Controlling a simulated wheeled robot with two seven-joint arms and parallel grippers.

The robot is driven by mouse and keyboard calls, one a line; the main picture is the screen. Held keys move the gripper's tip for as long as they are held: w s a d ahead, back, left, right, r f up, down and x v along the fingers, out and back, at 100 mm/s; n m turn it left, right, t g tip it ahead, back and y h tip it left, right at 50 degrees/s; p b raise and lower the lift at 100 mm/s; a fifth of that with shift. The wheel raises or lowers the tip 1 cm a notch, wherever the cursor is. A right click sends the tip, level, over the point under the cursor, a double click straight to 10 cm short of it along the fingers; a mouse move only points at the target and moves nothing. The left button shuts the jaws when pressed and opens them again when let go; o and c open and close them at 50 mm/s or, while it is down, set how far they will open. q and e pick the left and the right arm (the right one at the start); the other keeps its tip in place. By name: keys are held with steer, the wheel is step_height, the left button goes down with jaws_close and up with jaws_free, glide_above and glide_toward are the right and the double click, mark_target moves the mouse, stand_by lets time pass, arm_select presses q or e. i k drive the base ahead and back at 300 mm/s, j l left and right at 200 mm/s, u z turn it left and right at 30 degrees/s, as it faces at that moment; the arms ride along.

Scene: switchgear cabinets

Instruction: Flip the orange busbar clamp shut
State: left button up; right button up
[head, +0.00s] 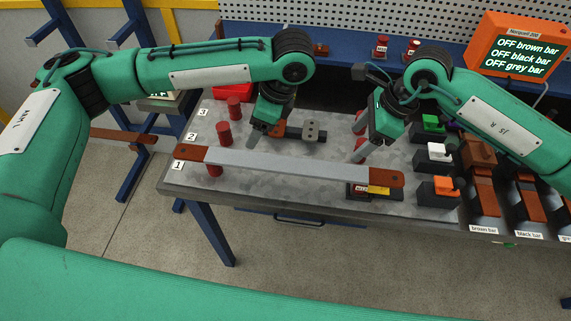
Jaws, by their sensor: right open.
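The orange busbar clamp (443,186) sits on a dark block at the right front of the grey bench top, nearest the front of a row of clamps. Its orange part sits above the block; I cannot tell its exact angle. My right gripper (360,136) is open, its two grey fingertips apart, to the left of and behind the orange clamp, not touching it. Nothing shows between its fingers. My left gripper (266,132) hangs over the bench near a brown-ended part, left of the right gripper; its jaw opening is unclear.
A white clamp (436,151) and a green clamp (432,123) stand behind the orange one. A long grey bar (290,168) with brown ends lies across the bench front. Brown bars (484,190) stand at the right. Red posts (223,133) stand at the left. An orange-framed display (520,50) is behind.

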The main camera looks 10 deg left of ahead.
mark_target(444, 186)
steer(key=k, duration=1)
